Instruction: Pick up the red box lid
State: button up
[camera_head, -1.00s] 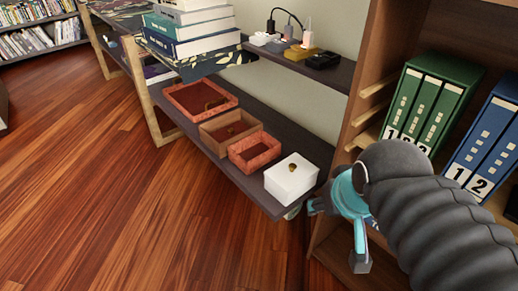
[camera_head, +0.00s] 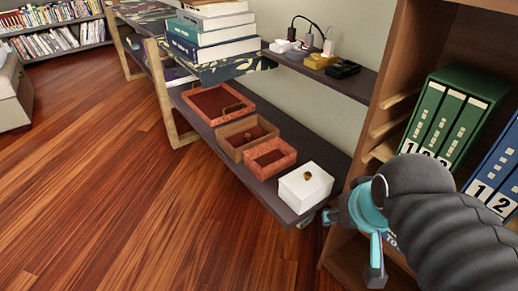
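Two open-topped red boxes stand on the low dark shelf. The larger red box (camera_head: 241,114) is farther back, with a gold handle showing at its right side. The small red box (camera_head: 269,157) is nearer, between a brown box (camera_head: 246,136) and a white box (camera_head: 305,189) with a gold knob on its top. I cannot tell for sure which red part is the lid. My gripper (camera_head: 350,248) is open and empty in front of the bookcase, to the right of and below the white box. It is apart from the red boxes.
A stack of books (camera_head: 210,35) stands on the upper shelf, with chargers (camera_head: 300,50) to its right. The wooden bookcase (camera_head: 400,80) with green binders (camera_head: 450,118) and blue binders (camera_head: 497,172) is at the right. The wooden floor (camera_head: 150,220) at the left is clear.

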aim_at(242, 138)
jog(key=u, duration=0.45)
jog(key=k, duration=0.6)
jog(key=u, duration=1.15)
jog(key=i, duration=1.9)
jog(key=z, duration=1.4)
jog(key=i, duration=0.35)
jog(key=z, duration=0.25)
